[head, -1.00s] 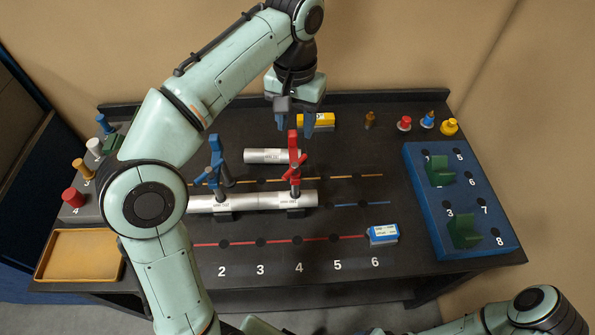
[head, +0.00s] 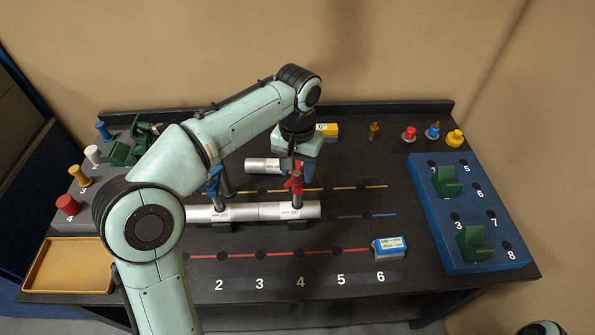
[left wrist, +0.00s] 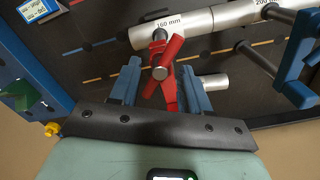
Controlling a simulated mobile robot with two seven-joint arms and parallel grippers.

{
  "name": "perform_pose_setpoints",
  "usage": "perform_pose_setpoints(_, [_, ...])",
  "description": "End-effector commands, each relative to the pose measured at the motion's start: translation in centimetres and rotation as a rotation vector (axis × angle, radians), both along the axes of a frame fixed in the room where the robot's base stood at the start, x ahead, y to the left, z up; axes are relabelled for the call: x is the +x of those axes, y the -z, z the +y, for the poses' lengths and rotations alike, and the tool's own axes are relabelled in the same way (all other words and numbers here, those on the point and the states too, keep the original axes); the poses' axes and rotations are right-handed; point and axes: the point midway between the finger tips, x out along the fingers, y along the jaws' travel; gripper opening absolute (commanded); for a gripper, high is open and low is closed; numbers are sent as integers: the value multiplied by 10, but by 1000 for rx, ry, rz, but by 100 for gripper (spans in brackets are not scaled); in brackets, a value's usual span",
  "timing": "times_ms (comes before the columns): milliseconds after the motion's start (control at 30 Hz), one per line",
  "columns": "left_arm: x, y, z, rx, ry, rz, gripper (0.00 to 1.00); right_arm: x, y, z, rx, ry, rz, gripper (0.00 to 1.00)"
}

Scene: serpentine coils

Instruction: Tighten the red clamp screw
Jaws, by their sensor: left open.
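The red clamp (head: 293,184) stands on the black table, over the silver bars near where two of them meet end to end. Its red cross handle shows large in the left wrist view (left wrist: 170,52), with a round grey screw end in its middle. My left gripper (left wrist: 160,82) is open, its two blue fingers on either side of the red handle; I cannot tell whether they touch it. In the head view my left gripper (head: 292,160) is just behind and above the clamp, its fingers mostly hidden. My right gripper is out of the picture.
A blue clamp (head: 214,182) stands left of the red one. A loose silver bar (head: 262,165) lies behind. A blue rack (head: 478,255) with green blocks is at the right, a yellow tray (head: 28,288) at the front left. The front right table is mostly clear.

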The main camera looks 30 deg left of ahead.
Motion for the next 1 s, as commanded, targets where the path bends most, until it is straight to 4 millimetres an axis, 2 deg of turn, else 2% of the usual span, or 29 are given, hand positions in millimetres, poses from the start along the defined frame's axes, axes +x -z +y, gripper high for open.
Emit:
perform_pose_setpoints(333, [0, 5, 0, 0, 0, 0, 47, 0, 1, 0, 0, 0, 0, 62])
perform_pose_setpoints(367, [0, 5, 0, 0, 0, 0, 43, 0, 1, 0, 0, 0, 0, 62])
perform_pose_setpoints(400, [0, 5, 0, 0, 0, 0, 30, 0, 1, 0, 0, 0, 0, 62])
perform_pose_setpoints(500, [0, 5, 0, 0, 0, 0, 0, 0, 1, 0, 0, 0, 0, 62])
perform_pose_setpoints(1000, [0, 5, 0, 0, 0, 0, 0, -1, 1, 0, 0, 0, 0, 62])
